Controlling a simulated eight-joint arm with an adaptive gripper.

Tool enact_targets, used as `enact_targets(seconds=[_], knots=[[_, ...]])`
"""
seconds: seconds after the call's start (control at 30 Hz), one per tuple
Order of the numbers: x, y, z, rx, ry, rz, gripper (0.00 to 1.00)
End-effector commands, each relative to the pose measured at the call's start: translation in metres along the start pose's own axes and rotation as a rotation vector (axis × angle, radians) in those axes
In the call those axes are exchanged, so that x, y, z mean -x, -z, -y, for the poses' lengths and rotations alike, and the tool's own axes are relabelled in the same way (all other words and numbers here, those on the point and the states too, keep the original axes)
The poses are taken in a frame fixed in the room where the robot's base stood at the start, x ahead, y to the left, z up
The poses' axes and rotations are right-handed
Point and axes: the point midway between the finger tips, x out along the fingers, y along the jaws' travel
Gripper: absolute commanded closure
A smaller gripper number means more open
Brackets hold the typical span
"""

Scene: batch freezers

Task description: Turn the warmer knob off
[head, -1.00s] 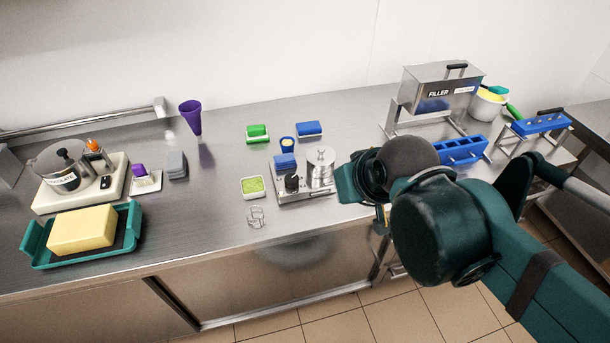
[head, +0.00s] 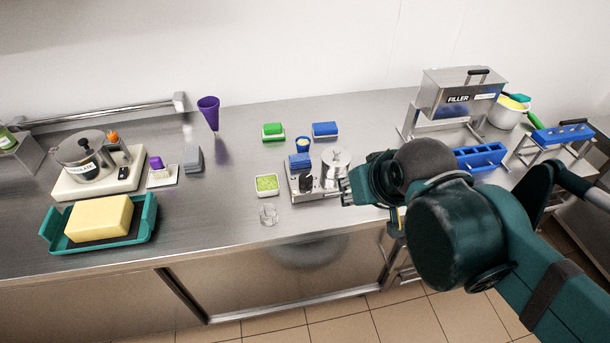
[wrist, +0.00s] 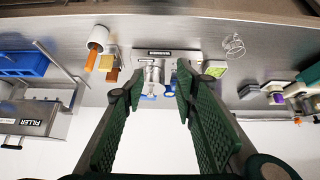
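An orange-topped item (head: 113,136) shows beside the pot. My gripper (head: 347,189) is far to the right of the warmer, near a steel unit with a canister (head: 337,165). In the wrist view my gripper (wrist: 157,84) has its green fingers wide apart, with nothing held.
A teal tray (head: 58,232) with a yellow block sits in front of the warmer. A purple cone (head: 209,112), a green-topped dish (head: 267,185) and a clear cup (head: 268,214) stand between. The filler (head: 458,95) and blue mould (head: 480,157) are at right. Counter between is partly clear.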

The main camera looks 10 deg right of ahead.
Motion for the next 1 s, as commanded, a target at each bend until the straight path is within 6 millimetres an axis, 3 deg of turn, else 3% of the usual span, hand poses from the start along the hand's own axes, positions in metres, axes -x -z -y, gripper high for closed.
enact_targets(seconds=[0.07, 0.47, 1.0], knots=[[0.001, 0.004, 0.001, 0.009, 0.001, 0.007, 0.59], [-0.004, 0.037, 0.009, 0.108, 0.015, 0.087, 0.59], [-0.026, 0.08, 0.024, 0.276, 0.051, 0.218, 0.59]])
